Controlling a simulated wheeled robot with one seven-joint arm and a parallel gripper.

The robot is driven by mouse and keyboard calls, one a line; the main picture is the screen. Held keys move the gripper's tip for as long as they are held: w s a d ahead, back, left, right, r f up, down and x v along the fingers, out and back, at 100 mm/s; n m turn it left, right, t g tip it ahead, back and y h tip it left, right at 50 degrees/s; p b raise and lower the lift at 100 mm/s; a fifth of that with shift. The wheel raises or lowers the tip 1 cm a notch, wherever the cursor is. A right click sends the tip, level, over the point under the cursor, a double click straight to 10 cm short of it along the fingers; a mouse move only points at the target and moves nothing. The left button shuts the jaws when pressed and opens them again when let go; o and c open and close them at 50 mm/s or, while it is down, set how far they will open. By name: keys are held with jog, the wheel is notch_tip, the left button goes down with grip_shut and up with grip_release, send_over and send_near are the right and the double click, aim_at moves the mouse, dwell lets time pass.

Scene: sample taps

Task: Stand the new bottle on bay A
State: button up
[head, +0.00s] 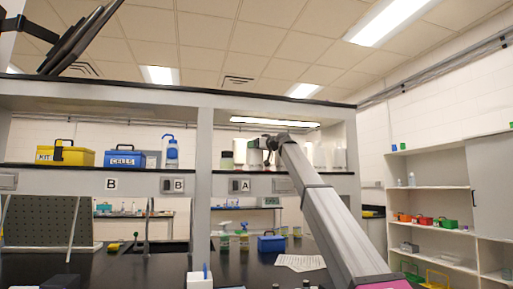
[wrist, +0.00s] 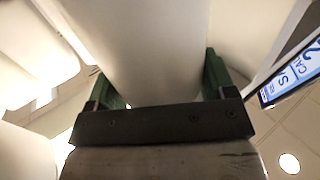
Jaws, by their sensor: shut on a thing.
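My gripper (head: 266,150) is up at the raised shelf (head: 285,173), above and slightly right of the "A" label (head: 240,185). In the wrist view my gripper (wrist: 157,82) has its two green fingers on either side of a large white bottle (wrist: 140,40), shut on it. The bottle's far end runs out of the frame. In the head view a small pale shape (head: 254,157) shows beside the gripper, probably the held bottle; whether its base touches the shelf I cannot tell.
Left of the post (head: 203,190) are a yellow KIT box (head: 66,156), a blue CELLS box (head: 124,159) and a blue-capped bottle (head: 171,152).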

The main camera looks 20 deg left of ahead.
jog(key=o, duration=1.6)
jog(key=v, duration=1.2)
jog(key=shift+s, duration=0.1)
